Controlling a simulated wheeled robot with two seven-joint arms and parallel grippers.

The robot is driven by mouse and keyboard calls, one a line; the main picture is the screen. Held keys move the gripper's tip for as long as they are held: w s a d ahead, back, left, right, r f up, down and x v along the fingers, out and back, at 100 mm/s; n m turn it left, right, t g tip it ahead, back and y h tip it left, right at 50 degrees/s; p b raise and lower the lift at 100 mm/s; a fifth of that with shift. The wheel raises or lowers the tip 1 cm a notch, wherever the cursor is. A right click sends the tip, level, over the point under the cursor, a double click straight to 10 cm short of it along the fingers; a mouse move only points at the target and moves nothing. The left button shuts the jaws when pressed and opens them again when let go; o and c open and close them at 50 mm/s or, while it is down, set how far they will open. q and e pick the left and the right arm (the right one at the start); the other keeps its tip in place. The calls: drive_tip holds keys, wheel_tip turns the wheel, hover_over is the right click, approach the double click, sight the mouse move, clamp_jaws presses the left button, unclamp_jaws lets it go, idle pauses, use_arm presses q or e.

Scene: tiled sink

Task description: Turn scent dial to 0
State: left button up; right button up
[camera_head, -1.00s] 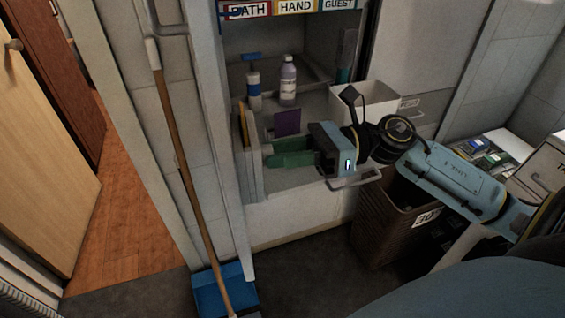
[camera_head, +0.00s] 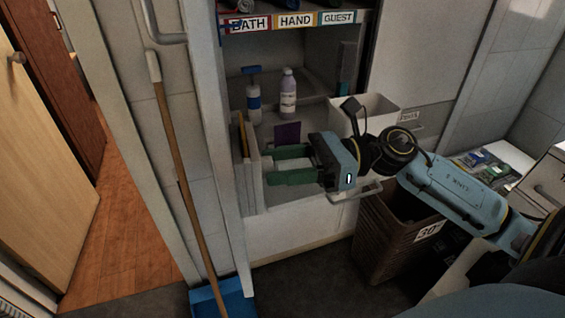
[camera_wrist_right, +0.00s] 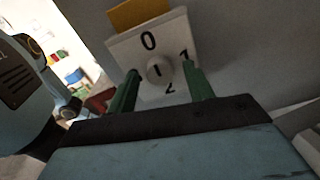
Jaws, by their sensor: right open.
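The scent dial is a round pale knob (camera_wrist_right: 158,70) on a white plate (camera_wrist_right: 122,55) in the right wrist view. The plate has a 0 at the top, a 1 at the right and a 2 at the bottom. A short dark mark shows on the knob; which number it points to I cannot tell. My right gripper (camera_wrist_right: 161,82) is open, its green fingers on either side of the knob; contact is not clear. In the head view my right gripper (camera_head: 268,166) reaches left to a pale upright panel (camera_head: 249,185), where the dial face is hidden. My left gripper is not in view.
A blue-topped bottle (camera_head: 253,103), a pale bottle (camera_head: 288,95) and a purple card (camera_head: 288,132) stand behind the gripper. A white bin (camera_head: 375,108) and a brown basket (camera_head: 385,240) are to the right. A broom handle (camera_head: 178,150) leans at the left.

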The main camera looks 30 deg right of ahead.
drive_tip(key=v, duration=1.3)
drive_tip(key=shift+d+b, duration=0.2)
drive_tip(key=shift+b, duration=0.25)
drive_tip(key=shift+s, duration=0.1)
